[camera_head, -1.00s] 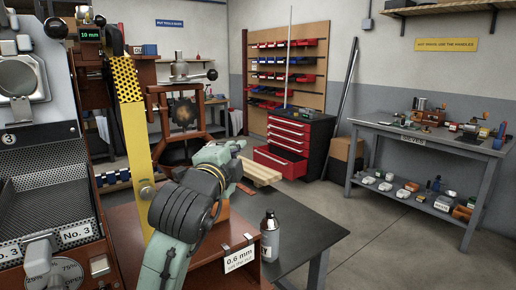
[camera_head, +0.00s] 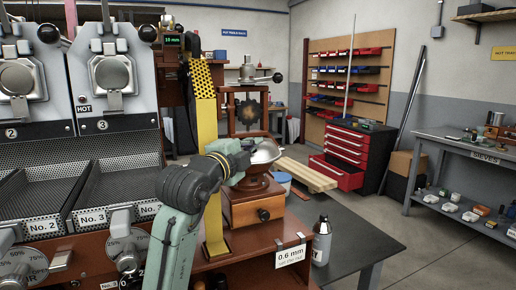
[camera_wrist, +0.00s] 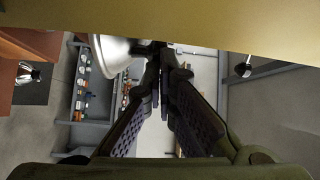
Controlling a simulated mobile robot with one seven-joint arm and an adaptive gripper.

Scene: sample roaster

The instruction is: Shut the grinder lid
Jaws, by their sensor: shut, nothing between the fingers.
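The grinder has a wooden body with a drawer (camera_head: 258,211) and a rounded metal bowl or hopper (camera_head: 264,154) on top. I cannot tell whether its lid is open or shut, as my arm covers part of the top. My gripper (camera_wrist: 160,58) is shut and empty, its fingertips close to the bright metal bowl (camera_wrist: 116,54) in the wrist view. I cannot tell whether they touch it. In the head view the wrist hides most of my gripper, at the left side of the bowl.
A yellow perforated upright (camera_head: 209,120) stands just left of the grinder. Roaster trays (camera_head: 120,185) fill the left side. A spray-like bottle (camera_head: 321,241) stands on the dark bench top (camera_head: 355,243) at right, with free room beside it.

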